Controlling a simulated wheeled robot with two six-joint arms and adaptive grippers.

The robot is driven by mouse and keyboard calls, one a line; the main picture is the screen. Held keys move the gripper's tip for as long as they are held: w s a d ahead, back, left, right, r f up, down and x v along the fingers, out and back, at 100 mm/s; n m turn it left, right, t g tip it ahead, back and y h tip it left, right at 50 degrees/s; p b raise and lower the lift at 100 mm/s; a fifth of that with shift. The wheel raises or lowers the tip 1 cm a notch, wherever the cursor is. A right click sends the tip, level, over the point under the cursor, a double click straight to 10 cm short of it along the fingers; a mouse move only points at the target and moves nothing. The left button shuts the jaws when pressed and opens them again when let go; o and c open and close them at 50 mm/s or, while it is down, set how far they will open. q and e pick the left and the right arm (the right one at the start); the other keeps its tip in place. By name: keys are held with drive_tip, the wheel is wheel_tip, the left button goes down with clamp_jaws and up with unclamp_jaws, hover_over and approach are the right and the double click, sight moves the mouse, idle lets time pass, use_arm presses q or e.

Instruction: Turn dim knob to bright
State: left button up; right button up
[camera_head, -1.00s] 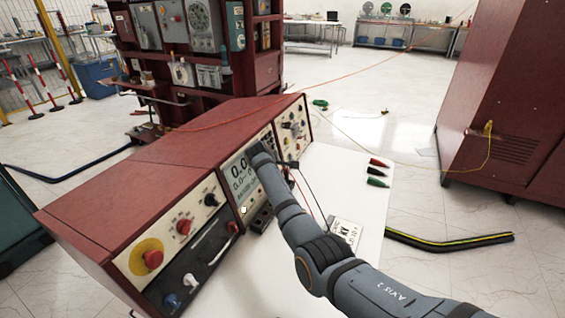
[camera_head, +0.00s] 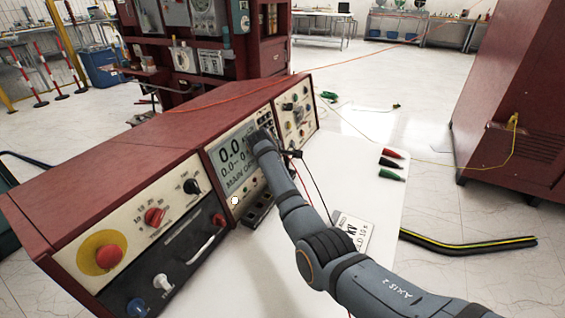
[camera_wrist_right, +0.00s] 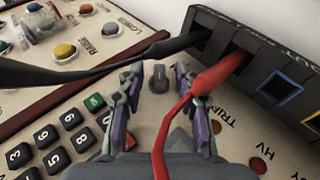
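A small dark grey knob (camera_wrist_right: 158,82) on the cream panel shows in the right wrist view, between the two fingers of my right gripper (camera_wrist_right: 157,84). The fingers are open, with a gap on each side of the knob. The knob's lettering cannot be read. In the head view my right gripper (camera_head: 264,144) is at the console (camera_head: 130,140), just right of the display (camera_head: 237,158); the arm hides the knob there. My left gripper is not in view.
A red lead (camera_wrist_right: 205,82) and a black lead (camera_wrist_right: 80,70) cross close over the gripper from a black terminal block (camera_wrist_right: 285,60). A number keypad (camera_wrist_right: 55,145) lies at left. Red and green clips (camera_head: 391,165) lie on the white table (camera_head: 345,165).

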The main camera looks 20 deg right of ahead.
drive_tip(key=shift+s+a+r, duration=0.1)
drive_tip(key=shift+a+r, duration=0.05)
drive_tip(key=shift+r, duration=0.05)
drive_tip(key=shift+c, duration=1.1)
drive_tip(key=c, duration=0.5)
clamp_jaws()
drive_tip(key=r+g+p, duration=0.1)
drive_tip(key=p, duration=0.1)
drive_tip(key=shift+p, duration=0.35)
drive_tip(key=shift+f+m+y, duration=0.25)
drive_tip(key=shift+m+y, duration=0.05)
drive_tip(key=shift+y, duration=0.1)
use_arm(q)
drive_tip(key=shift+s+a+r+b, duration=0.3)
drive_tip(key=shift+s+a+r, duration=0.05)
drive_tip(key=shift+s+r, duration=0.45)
use_arm(e)
drive_tip(key=shift+f+g+y, duration=0.15)
drive_tip(key=shift+g+y, duration=0.15)
drive_tip(key=shift+g, duration=0.3)
